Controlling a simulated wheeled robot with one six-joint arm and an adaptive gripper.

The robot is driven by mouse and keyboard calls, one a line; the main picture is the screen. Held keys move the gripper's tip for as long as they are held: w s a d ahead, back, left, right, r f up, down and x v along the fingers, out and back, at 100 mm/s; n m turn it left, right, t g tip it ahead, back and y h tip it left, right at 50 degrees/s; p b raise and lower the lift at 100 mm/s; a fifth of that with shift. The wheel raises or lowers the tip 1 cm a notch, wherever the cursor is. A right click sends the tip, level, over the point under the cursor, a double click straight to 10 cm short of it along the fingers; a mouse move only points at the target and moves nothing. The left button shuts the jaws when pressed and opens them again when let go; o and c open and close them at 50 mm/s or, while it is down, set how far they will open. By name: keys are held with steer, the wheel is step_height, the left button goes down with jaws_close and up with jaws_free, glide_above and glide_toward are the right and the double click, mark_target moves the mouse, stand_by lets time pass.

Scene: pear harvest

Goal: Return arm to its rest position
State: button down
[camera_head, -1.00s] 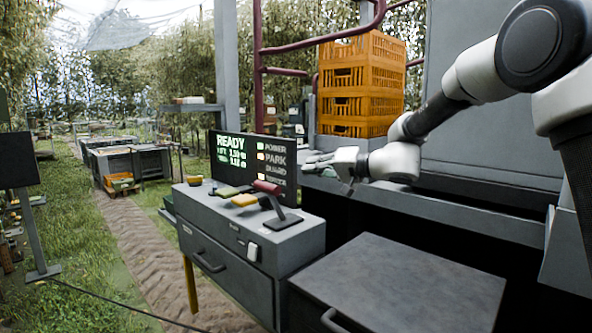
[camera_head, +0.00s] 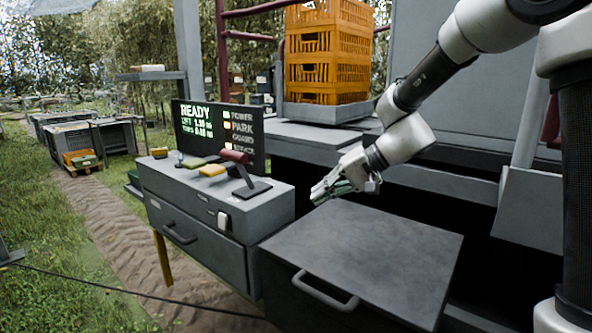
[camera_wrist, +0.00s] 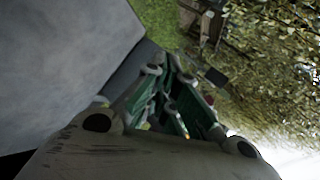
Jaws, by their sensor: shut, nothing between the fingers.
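My gripper (camera_head: 322,194) is shut and empty. In the head view it hangs in the air above the back left part of the grey cabinet top, pointing left and down, to the right of the control console (camera_head: 222,200). My arm reaches in from the upper right with its elbow bent. In the wrist view the green and grey fingers of my gripper (camera_wrist: 180,125) are close together with nothing between them. A grey flat surface fills the left of that view.
A red-handled lever (camera_head: 236,158) and a screen (camera_head: 216,132) reading READY stand on the console. The grey cabinet (camera_head: 370,260) has a front handle. Orange crates (camera_head: 328,60) are stacked behind on a ledge. Grass and a dirt track (camera_head: 110,225) lie open to the left.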

steer(key=s+d+r+t+h, duration=0.1)
steer(key=s+d+h, duration=0.4)
steer(key=s+d, duration=0.7)
steer(key=s+d+r+t+h, duration=0.1)
steer(key=s+d+h, duration=0.4)
steer(key=s+d, duration=0.7)
steer(key=shift+s+d+r+t, duration=0.35)
steer(key=shift+d+r, duration=0.55)
steer(key=shift+d, duration=2.35)
